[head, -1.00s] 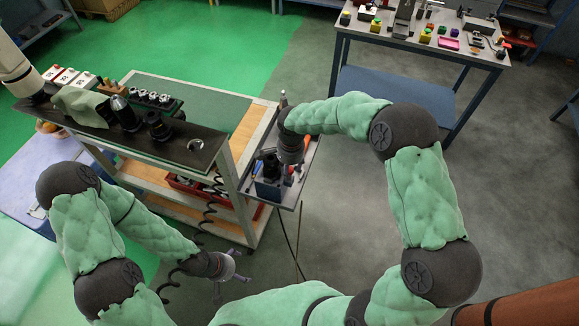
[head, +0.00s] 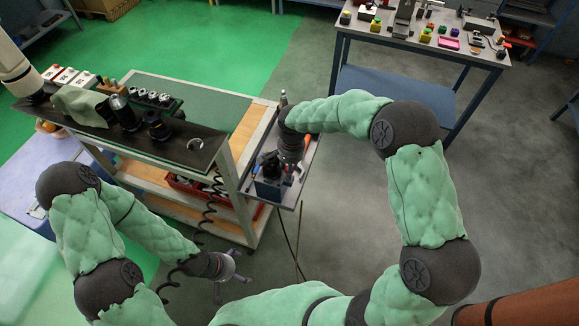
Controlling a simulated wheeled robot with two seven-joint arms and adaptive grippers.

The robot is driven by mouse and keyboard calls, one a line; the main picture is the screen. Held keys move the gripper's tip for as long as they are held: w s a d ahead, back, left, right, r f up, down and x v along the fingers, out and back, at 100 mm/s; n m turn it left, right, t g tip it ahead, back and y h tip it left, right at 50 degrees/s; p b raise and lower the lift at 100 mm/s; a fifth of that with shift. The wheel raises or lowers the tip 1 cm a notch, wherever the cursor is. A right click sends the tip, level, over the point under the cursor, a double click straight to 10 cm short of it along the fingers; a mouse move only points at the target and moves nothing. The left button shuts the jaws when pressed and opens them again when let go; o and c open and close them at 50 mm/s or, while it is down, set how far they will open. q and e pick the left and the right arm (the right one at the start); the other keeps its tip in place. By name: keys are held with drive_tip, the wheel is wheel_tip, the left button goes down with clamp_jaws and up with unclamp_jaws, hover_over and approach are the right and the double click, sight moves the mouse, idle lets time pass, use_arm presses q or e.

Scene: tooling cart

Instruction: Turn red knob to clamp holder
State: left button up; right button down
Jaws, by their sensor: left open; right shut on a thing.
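A dark tool holder (head: 270,164) stands upright in a blue-grey clamping fixture (head: 268,190) on the small side shelf of the cart. My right gripper (head: 288,176) points down at the right side of this fixture, close beside the holder. It is shut on a part there, which appears to be the red knob. The knob itself is hidden behind my gripper and wrist. My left gripper (head: 231,283) is open and empty, low in front of the cart and away from the fixture.
A workbench (head: 425,40) with small parts stands at the back right. Floor between is clear.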

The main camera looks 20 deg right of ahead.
drive_tip(key=n, duration=0.3)
drive_tip(key=shift+n, duration=0.4)
drive_tip(key=n, duration=0.3)
drive_tip(key=n+p, duration=0.1)
drive_tip(key=n, duration=0.6)
drive_tip(key=shift+w+g, duration=0.15)
drive_tip(key=shift+g, duration=0.15)
drive_tip(key=c, duration=1)
unclamp_jaws()
drive_tip(key=shift+o, duration=0.2)
